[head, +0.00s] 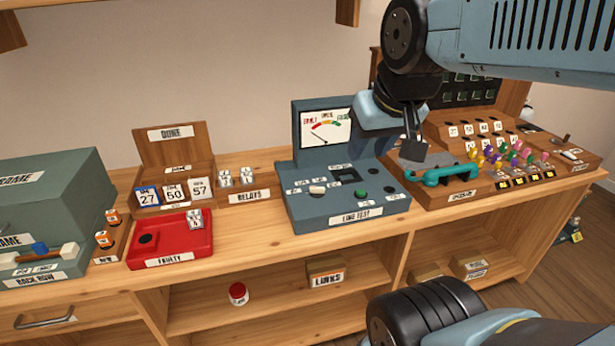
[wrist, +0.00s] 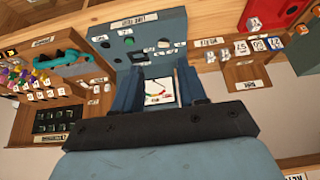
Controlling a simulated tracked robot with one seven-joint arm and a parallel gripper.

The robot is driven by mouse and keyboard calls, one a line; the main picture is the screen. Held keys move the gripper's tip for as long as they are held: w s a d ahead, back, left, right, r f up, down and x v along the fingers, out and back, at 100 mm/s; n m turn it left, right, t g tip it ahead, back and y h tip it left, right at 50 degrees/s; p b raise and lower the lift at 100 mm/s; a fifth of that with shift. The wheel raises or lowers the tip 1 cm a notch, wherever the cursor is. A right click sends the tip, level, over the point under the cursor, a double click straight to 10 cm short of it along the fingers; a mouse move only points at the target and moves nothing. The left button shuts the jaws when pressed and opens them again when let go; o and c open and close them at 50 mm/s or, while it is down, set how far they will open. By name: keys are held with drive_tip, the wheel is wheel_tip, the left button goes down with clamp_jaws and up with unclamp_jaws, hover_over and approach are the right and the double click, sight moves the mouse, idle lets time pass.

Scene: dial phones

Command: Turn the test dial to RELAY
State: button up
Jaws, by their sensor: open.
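The blue-grey line test box (head: 345,217) stands on the bench with an upright meter panel (head: 322,124) behind it. A pale knob (head: 317,189), which looks like the test dial, sits at the left of its top among small white labels. The lettering is too small to read, so I cannot tell where the dial points. In the wrist view the box (wrist: 135,22) is upside down, with the pale knob (wrist: 163,44) among labels. My gripper (head: 413,149) is open and empty, above and to the right of the box, apart from the knob. It also shows in the wrist view (wrist: 158,76).
A green button (head: 361,191) and a dark square socket (head: 347,175) share the box top. A switchboard (head: 440,195) with a teal handset (head: 450,174) and coloured plugs stands right. A relays rack (head: 249,197) and red faulty tray (head: 170,258) stand left. Bare bench lies in front.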

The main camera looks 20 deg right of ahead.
drive_tip(key=n+g, duration=0.6)
drive_tip(key=n, duration=0.8)
hover_over(317, 187)
wheel_tip(317, 187, down, 14)
wheel_tip(317, 187, down, 14)
drive_tip(key=shift+r, duration=0.1)
clamp_jaws()
drive_tip(key=shift+a, duration=0.1)
drive_tip(key=shift+m, duration=0.3)
